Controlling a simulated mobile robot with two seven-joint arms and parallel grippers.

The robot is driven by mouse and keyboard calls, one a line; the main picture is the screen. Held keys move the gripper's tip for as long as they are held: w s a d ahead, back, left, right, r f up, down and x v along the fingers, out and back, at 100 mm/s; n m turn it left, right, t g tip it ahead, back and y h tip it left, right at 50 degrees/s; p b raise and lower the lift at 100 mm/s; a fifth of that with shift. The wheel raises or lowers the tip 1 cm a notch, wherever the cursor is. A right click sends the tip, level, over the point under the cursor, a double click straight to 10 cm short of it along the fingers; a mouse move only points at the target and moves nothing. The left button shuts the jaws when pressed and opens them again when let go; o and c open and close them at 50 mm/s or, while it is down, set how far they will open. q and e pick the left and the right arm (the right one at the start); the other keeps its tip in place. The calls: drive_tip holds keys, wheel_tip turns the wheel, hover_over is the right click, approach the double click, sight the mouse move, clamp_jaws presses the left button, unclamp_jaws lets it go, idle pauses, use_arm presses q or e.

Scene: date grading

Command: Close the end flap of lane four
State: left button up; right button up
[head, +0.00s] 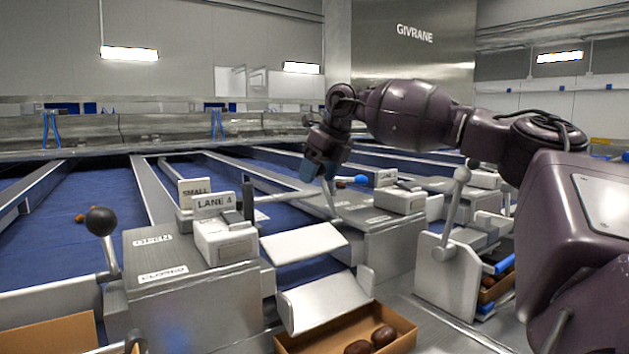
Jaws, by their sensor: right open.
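The lane four sign (214,206) stands on a grey housing, with a sign reading SMALL (194,190) behind it. To its right, a pale upper plate (304,243) and a lower sloping plate (325,302) lead from the blue lane down to a cardboard box; the lower plate looks like the end flap, tilted down and open. My right gripper (320,172) is open, pointing down above the lane, behind and above the plates and apart from them. A thin pale rod shows just below it; I cannot tell whether they touch. My left gripper is not in view.
The cardboard box (398,338) holds dark dates below the flap. A black-knobbed lever (102,222) stands at left, a grey-knobbed lever (461,176) at right. A blue-ended handle (360,179) is near my right gripper. Neighbouring lane housings (400,200) crowd the right.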

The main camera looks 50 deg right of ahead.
drive_tip(key=shift+w+f, duration=0.25)
drive_tip(key=shift+f, duration=0.35)
drive_tip(key=shift+a, duration=0.1)
drive_tip(key=shift+c, duration=0.2)
clamp_jaws()
